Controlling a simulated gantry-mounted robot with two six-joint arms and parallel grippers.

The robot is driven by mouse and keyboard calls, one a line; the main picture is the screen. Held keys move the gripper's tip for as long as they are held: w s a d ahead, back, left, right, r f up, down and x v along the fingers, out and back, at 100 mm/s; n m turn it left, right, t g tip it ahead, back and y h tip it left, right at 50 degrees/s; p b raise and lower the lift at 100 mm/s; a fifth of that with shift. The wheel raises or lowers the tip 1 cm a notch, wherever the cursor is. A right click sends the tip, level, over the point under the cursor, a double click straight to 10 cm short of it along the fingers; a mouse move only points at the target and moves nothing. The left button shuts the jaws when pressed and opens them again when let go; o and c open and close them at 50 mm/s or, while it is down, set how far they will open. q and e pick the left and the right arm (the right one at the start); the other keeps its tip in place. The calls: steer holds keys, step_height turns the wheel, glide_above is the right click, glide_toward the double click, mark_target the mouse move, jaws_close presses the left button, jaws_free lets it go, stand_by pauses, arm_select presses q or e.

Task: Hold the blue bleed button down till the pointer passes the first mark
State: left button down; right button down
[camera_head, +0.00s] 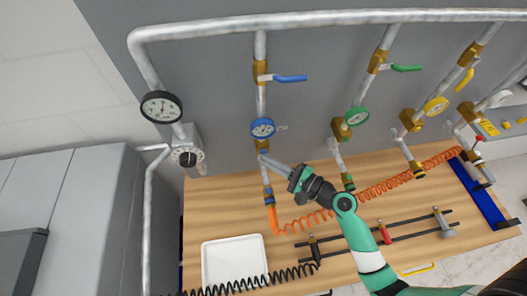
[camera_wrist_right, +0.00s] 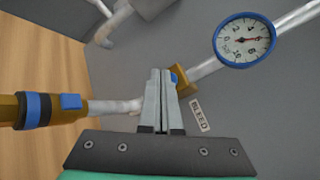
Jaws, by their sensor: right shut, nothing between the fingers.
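My right gripper (camera_head: 264,158) is shut and empty at the pipe below the small blue-rimmed gauge (camera_head: 263,128). In the right wrist view its fingertips (camera_wrist_right: 160,72) are together beside a brass block (camera_wrist_right: 182,80). A sliver of blue, seemingly the bleed button (camera_wrist_right: 174,78), shows between them and the block; most of it is hidden, and I cannot tell whether it is pressed. A BLEED label (camera_wrist_right: 200,115) is right of the fingers. The gauge (camera_wrist_right: 245,40) has a dark pointer with red near its tip, pointing right. My left gripper is not in view.
A brass coupling (camera_wrist_right: 38,108) with a blue band and block lies left of the fingers. A blue-handled valve (camera_head: 290,79) is above the gauge. Orange coiled hose (camera_head: 300,222), a white tray (camera_head: 235,262) and black rails (camera_head: 400,235) occupy the wooden bench.

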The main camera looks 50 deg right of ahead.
steer(key=shift+w+d, duration=0.3)
steer(key=shift+w, duration=0.05)
stand_by(2.9)
steer(key=shift+s+a+r, duration=0.1)
steer(key=shift+s+a, duration=0.45)
steer(key=shift+s, duration=0.05)
steer(key=shift+s+p, duration=0.1)
steer(key=shift+p, duration=0.2)
steer(key=shift+s+a+p, duration=0.3)
steer(key=shift+s+a, duration=1.3)
steer(key=shift+s, duration=0.3)
